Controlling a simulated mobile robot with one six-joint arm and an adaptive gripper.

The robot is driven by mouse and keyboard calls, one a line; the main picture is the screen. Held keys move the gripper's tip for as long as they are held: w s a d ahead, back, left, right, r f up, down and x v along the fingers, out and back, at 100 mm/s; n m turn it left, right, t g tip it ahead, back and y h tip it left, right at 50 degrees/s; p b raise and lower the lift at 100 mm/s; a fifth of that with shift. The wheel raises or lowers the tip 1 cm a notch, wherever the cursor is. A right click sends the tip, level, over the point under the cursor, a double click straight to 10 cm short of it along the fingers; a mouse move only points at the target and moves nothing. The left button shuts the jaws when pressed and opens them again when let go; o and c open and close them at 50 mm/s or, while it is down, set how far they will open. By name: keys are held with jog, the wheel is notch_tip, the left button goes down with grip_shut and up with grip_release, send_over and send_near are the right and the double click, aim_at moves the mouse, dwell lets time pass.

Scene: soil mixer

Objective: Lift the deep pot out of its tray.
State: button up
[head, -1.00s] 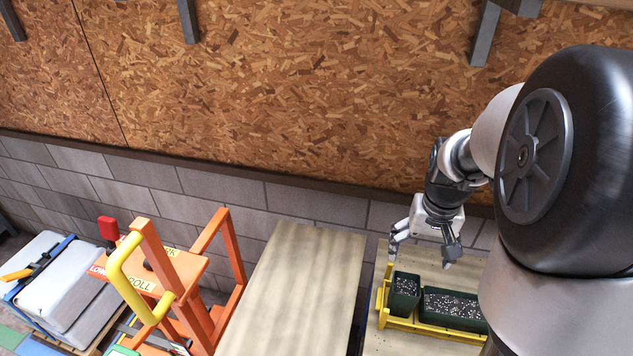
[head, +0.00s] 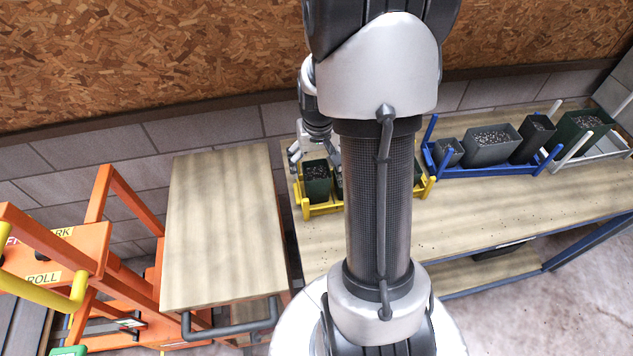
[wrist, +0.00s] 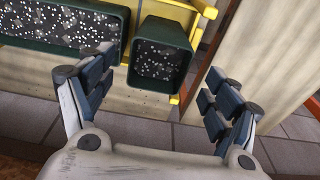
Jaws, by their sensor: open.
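A dark green square pot (head: 317,182), filled with dark speckled soil, stands upright in the left end of a yellow tray (head: 322,209). It looks taller than wide. In the wrist view, the pot (wrist: 161,55) lies ahead of and between my open fingers. My gripper (head: 314,156) is at the pot's wall side, with its fingers spread and empty; it also shows in the wrist view (wrist: 160,90). I cannot tell whether either finger touches the pot. A long green planter (wrist: 65,25) sits beside the pot in the same tray, mostly hidden by my arm in the head view.
A blue tray (head: 490,172) with several grey pots stands right on the same bench (head: 470,212). A pale tray (head: 590,155) with a green pot is beyond it. A bare wooden-topped table (head: 225,230) is left, across a narrow gap. An orange frame (head: 130,245) stands farther left.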

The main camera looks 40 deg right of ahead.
aim_at(317, 175)
jog(key=f, duration=0.1)
jog(key=f+b, duration=0.1)
jog(key=f, duration=0.3)
jog(key=shift+w+d, duration=0.25)
jog(key=shift+w, duration=0.05)
jog(key=shift+r, duration=0.1)
jog(key=shift+c, duration=0.6)
jog(key=c, duration=1.1)
jog(key=shift+r, duration=0.1)
notch_tip(317, 175, up, 20)
jog(key=p, duration=0.4)
